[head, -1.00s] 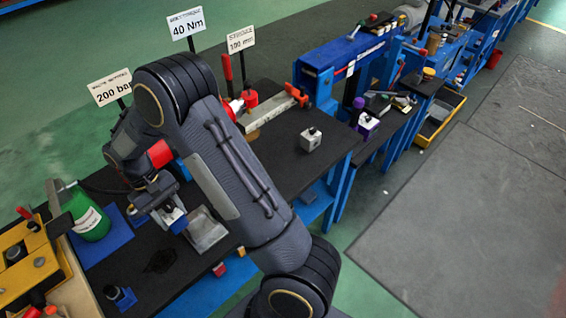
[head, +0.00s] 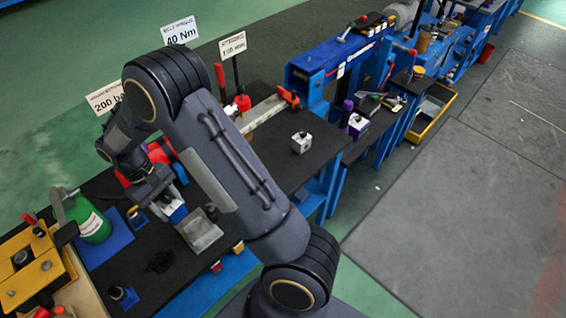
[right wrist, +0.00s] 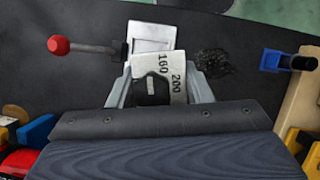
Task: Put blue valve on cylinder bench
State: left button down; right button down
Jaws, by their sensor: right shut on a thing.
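My right gripper (head: 158,194) is low over the near black bench and shut on a small block. In the head view this block (head: 176,213) shows blue and white, just left of a grey open tray (head: 203,236). In the right wrist view the held block (right wrist: 172,80) has a white face marked 160 and 200 and a dark part, between the two fingers. I cannot tell for sure that it is the blue valve. A small blue piece with a dark knob (head: 122,297) stands at the bench's front left. I cannot tell which bench is the cylinder bench. My left gripper is out of view.
Signs stand along the back. A grey cube (head: 301,142) sits on the black bench. A blue bench (head: 345,55) stands beyond it. Open floor is at the right.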

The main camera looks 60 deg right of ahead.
aim_at(277, 165)
jog(key=k+l+z, duration=0.15)
jog(key=l, duration=0.4)
jog(key=k+l+z, duration=0.15)
jog(key=l, duration=0.4)
jog(key=l+z, duration=0.2)
jog(key=l, duration=0.3)
